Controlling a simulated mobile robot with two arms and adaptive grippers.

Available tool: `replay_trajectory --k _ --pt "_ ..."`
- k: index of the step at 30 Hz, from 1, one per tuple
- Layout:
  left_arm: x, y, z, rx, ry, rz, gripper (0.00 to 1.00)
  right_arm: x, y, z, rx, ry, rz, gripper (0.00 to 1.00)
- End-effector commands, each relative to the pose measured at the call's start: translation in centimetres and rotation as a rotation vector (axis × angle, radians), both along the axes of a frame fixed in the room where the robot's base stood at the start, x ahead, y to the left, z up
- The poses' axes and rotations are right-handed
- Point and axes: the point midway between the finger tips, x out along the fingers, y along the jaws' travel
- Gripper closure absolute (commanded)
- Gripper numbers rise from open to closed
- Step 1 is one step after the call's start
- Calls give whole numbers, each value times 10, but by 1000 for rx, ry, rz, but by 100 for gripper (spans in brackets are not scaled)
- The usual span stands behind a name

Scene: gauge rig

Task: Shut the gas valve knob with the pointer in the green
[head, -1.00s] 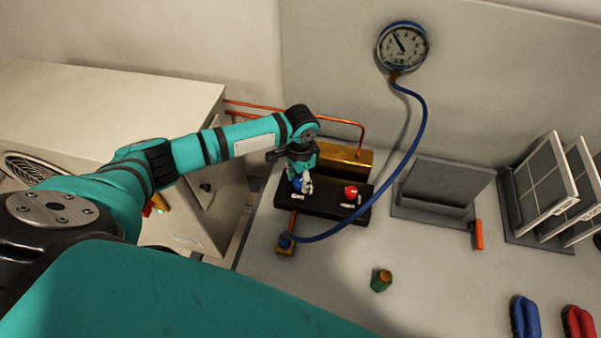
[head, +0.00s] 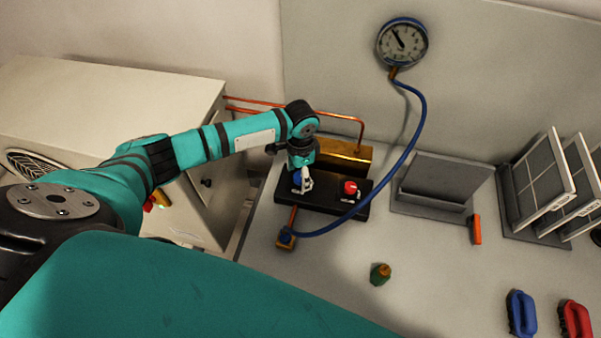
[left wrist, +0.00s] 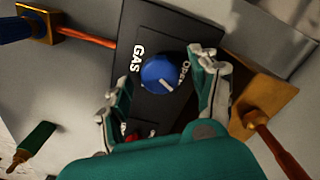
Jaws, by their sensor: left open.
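The gas valve knob is blue with a white pointer line (left wrist: 158,75), on a black panel between the words GAS and OPEN in the left wrist view. Its line points toward the lower right there. In the head view the blue knob (head: 298,178) is partly hidden by my gripper. My left gripper (left wrist: 160,90) is open, with one finger on each side of the knob; I cannot tell whether they touch it. The round gauge (head: 402,43) hangs on the back wall. Its dark needle points to the upper left; no green band can be made out. My right gripper is not in view.
A red knob (head: 350,188) is on the same black block (head: 323,204). A brass block (head: 345,155) with copper pipe stands behind. A blue hose (head: 421,125) runs from the gauge to a brass fitting (head: 286,241). A green-and-brass piece (head: 380,275) stands in front.

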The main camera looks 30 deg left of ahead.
Motion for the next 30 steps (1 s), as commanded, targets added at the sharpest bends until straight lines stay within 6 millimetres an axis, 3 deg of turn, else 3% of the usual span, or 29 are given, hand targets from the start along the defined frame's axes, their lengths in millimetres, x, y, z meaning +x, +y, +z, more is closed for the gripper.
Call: replay_trajectory --k 18,30 --pt "1 0 107 0 -4 0 37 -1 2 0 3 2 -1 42" --pt "1 0 119 -1 -2 0 37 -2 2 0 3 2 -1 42"
